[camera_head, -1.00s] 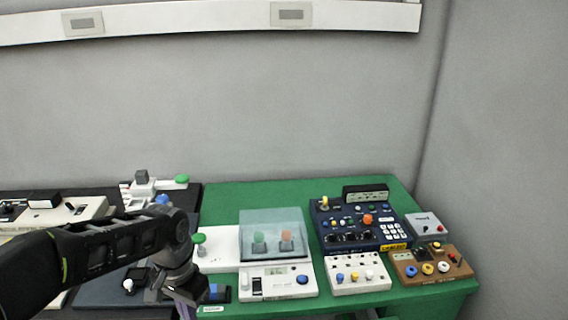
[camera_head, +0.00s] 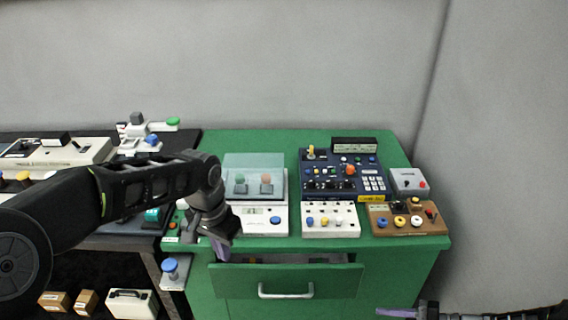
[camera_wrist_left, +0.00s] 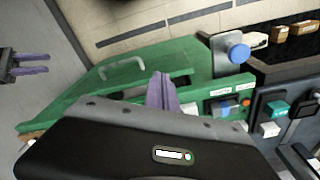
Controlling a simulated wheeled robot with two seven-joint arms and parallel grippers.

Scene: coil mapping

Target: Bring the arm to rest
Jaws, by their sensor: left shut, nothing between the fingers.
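My left gripper (camera_head: 222,250) points down in front of the green bench's front edge, near the left end of a drawer (camera_head: 335,281). Its purple fingers are together with nothing between them, as the left wrist view also shows (camera_wrist_left: 162,92). The black left arm reaches in from the left. My right gripper (camera_head: 395,313) shows at the bottom of the head view, apart from the bench. In the left wrist view its two purple fingers (camera_wrist_left: 30,63) have a gap between them and are empty.
The green bench (camera_head: 390,148) carries a clear-covered scale (camera_head: 253,175), a blue control panel (camera_head: 343,183), a white knob box (camera_head: 331,228) and a brown box (camera_head: 406,226). The drawer stands partly open. A blue-knobbed device (camera_head: 171,271) sits left of the left gripper. The right floor is free.

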